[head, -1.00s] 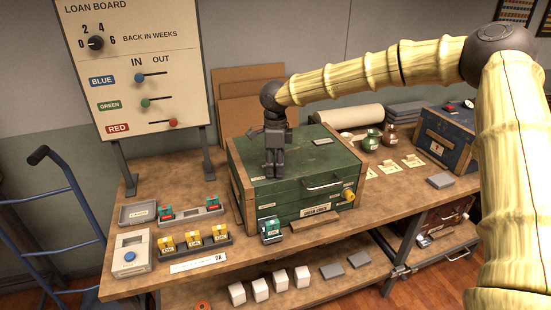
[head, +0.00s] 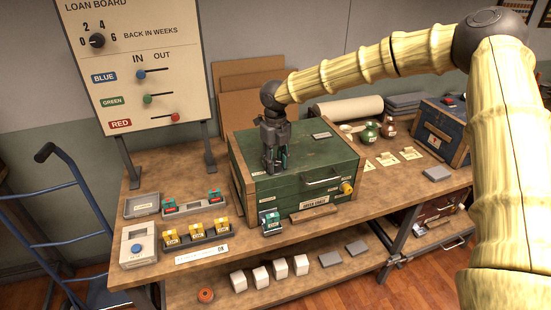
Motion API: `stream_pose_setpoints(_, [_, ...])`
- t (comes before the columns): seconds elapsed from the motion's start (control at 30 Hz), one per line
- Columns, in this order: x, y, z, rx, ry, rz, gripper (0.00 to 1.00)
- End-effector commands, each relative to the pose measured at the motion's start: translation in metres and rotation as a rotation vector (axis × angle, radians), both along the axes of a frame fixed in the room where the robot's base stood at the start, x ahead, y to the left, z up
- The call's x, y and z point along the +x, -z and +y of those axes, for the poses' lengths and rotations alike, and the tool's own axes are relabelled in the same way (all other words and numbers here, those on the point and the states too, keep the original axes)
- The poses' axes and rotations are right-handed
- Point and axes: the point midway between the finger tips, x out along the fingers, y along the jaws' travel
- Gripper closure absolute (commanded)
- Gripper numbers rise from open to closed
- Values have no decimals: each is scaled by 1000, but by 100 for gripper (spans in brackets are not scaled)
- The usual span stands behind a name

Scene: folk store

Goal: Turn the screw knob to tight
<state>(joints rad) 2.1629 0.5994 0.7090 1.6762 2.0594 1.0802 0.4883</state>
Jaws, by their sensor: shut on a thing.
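A yellow knob (head: 347,187) sticks out at the right end of the front of a green wooden chest (head: 262,195); I take it for the screw knob, and cannot read whether it is tight or loose. Whether that thing touches the lid, I cannot tell.
A teal-and-white block (head: 270,222) stands before the chest. Left are a rack of yellow blocks (head: 196,236), a grey tray (head: 141,206) and a box with a blue button (head: 137,248). The loan board (head: 140,70) stands behind. Small jars (head: 369,138) stand right of the chest.

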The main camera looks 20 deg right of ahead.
Motion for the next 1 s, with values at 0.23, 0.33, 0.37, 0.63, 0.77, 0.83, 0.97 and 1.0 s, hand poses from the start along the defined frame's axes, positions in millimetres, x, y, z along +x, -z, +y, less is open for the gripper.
stream_pose_setpoints(0.23, [2,-2,0,0,234,-4,88])
stream_pose_setpoints(0.33, [2,-2,0,0,329,-5,88])
stream_pose_setpoints(0.37, [2,-2,0,0,357,-5,88])
stream_pose_setpoints(0.63, [2,-2,0,1,614,-3,88])
stream_pose_setpoints(0.77, [2,-1,-1,1,737,-4,88])
stream_pose_setpoints(0.83, [2,-1,-1,1,804,-4,88])
stream_pose_setpoints(0.97, [2,-1,0,1,927,-4,88])
stream_pose_setpoints(1.0, [2,-2,0,1,964,-4,88])
